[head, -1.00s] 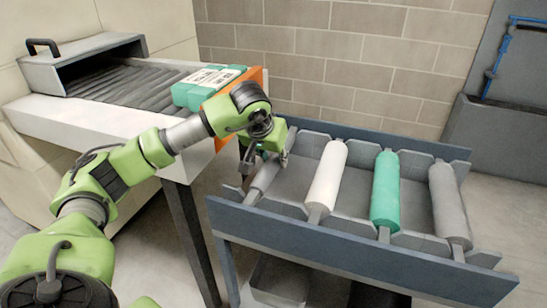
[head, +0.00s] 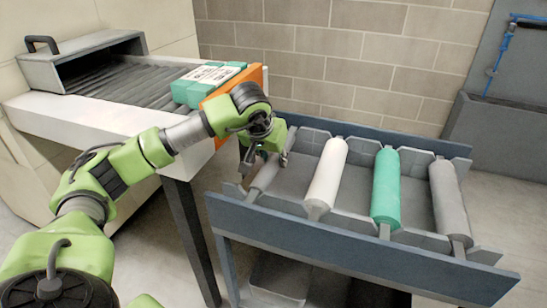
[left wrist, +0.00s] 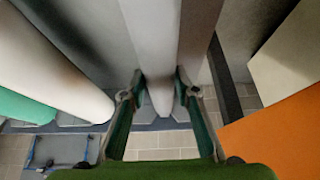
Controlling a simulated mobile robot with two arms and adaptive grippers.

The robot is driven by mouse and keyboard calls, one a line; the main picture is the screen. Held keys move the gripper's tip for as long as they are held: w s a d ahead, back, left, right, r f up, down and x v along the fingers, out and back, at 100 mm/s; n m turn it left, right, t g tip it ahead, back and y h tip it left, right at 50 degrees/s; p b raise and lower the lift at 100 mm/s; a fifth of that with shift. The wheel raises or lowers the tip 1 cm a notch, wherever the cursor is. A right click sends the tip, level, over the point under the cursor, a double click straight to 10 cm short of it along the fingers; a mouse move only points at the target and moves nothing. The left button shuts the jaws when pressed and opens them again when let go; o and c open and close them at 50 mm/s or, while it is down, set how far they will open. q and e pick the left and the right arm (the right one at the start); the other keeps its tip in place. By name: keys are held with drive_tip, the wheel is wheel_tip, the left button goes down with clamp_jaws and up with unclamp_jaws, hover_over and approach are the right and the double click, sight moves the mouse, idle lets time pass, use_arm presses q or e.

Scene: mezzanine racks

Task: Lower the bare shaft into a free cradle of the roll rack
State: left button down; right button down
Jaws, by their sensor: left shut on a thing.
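The bare shaft (head: 264,176) is a plain grey rod at the left end of the roll rack (head: 330,250). It lies in line with the leftmost cradle, its near end close to the front rail. I cannot tell whether it touches the cradle. My left gripper (head: 266,160) is shut on it from above and hides part of it. In the left wrist view the shaft (left wrist: 155,45) runs between the two fingers (left wrist: 158,92). A white roll (head: 327,175), a green roll (head: 386,188) and a grey roll (head: 449,200) lie in the other cradles. My right gripper is not in view.
A conveyor (head: 125,85) stands left of the rack, with a green and white package (head: 208,82) and an orange panel (head: 230,95) at its end. A bin (head: 280,278) sits under the rack. A block wall (head: 330,60) is behind.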

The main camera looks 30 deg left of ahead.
use_arm(q)
drive_tip(key=c, duration=1.5)
unclamp_jaws()
drive_tip(key=v, duration=1.2)
drive_tip(key=shift+s, duration=0.1)
